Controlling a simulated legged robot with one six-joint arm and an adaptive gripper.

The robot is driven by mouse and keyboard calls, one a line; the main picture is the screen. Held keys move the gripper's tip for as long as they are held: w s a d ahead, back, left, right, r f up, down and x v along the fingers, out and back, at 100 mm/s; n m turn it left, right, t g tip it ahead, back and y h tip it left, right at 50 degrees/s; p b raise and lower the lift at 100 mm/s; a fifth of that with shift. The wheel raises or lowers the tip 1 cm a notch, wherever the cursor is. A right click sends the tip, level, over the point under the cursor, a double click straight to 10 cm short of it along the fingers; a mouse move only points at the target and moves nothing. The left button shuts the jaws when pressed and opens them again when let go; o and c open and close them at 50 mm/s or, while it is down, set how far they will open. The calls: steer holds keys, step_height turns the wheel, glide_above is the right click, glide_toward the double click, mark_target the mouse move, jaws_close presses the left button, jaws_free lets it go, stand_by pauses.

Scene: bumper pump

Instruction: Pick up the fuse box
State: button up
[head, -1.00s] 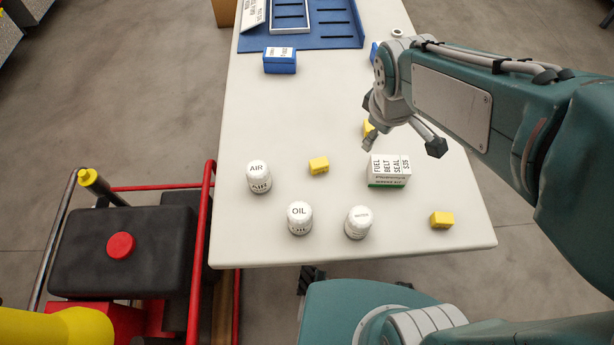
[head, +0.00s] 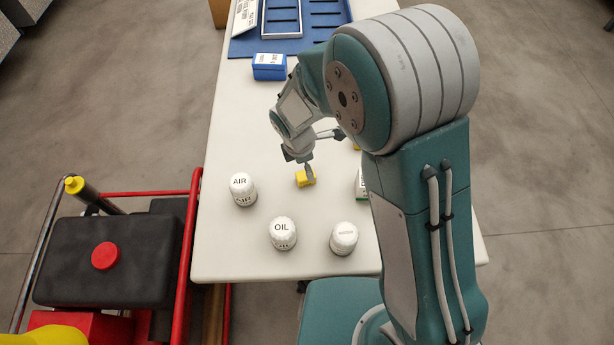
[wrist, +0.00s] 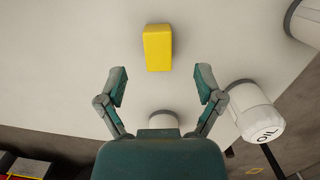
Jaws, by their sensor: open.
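A small yellow box (head: 305,178) lies on the white table, between the AIR canister and my arm; no lettering on it is readable. It also shows in the wrist view (wrist: 157,48), upper middle, just beyond the fingertips. My gripper (head: 322,153) is over the table by this box, its fingers spread and empty in the wrist view (wrist: 161,84). In the head view one finger overlaps the box; I cannot tell whether it touches. A blue box (head: 269,72) with a white label stands farther back; its print is too small to read. Which box is the fuse box is not legible.
White canisters stand near the front: AIR (head: 243,190), OIL (head: 282,234) and a third (head: 344,239). A white carton (head: 361,186) is mostly hidden by my arm. A blue tray (head: 243,46) is at the back. A red-framed cart (head: 196,215) stands left of the table.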

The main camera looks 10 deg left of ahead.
mark_target(304, 175)
steer(key=f, duration=0.6)
steer(key=shift+w+a+f, duration=0.1)
steer(key=shift+a, duration=0.15)
steer(key=shift+d+f, duration=0.1)
steer(key=shift+f, duration=0.05)
steer(key=shift+d, duration=0.15)
steer(key=c, duration=0.3)
jaws_close()
